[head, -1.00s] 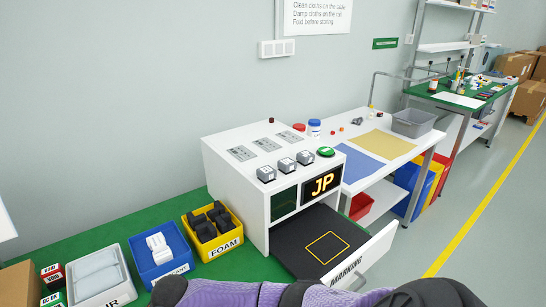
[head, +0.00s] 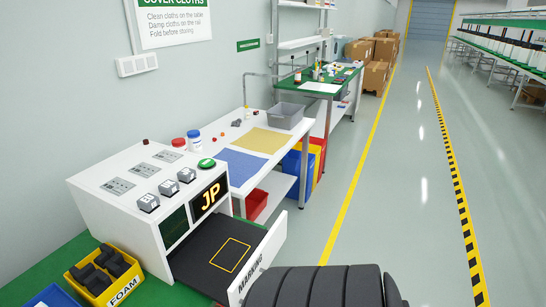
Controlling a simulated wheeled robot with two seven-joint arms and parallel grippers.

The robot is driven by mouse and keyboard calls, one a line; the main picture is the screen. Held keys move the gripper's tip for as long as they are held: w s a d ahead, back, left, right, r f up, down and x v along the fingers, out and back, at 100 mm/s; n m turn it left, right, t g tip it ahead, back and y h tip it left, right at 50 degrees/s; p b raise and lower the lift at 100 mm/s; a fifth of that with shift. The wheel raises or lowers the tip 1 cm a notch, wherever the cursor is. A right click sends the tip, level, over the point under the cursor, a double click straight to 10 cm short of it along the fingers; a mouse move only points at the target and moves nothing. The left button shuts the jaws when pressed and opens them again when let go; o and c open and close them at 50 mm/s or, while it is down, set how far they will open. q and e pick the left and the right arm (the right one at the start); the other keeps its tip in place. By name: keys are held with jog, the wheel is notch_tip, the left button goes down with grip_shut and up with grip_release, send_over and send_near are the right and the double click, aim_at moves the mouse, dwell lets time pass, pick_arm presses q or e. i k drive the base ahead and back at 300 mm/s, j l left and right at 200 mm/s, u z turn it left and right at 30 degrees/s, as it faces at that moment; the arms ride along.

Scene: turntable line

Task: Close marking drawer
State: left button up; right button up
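The marking drawer (head: 266,264) is pulled out of the white marking machine (head: 116,179). Its white front carries the word MARKING, and its dark floor (head: 207,259) with a yellow square outline is empty. One of my arms, dark and ribbed, crosses the bottom of the head view just right of the drawer front. No gripper fingers show, so I cannot tell whether anything touches the drawer.
A yellow FOAM bin (head: 102,276) with dark pieces stands left of the machine. Behind is a white table (head: 300,131) with a blue mat (head: 241,166) and a grey tub (head: 285,116). The floor right of the drawer is open.

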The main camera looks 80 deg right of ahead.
aim_at(223, 261)
jog(key=l+z, duration=0.1)
jog(key=z, duration=0.8)
jog(key=i+l+z, duration=0.1)
jog(key=z, duration=0.8)
jog(key=i, duration=0.05)
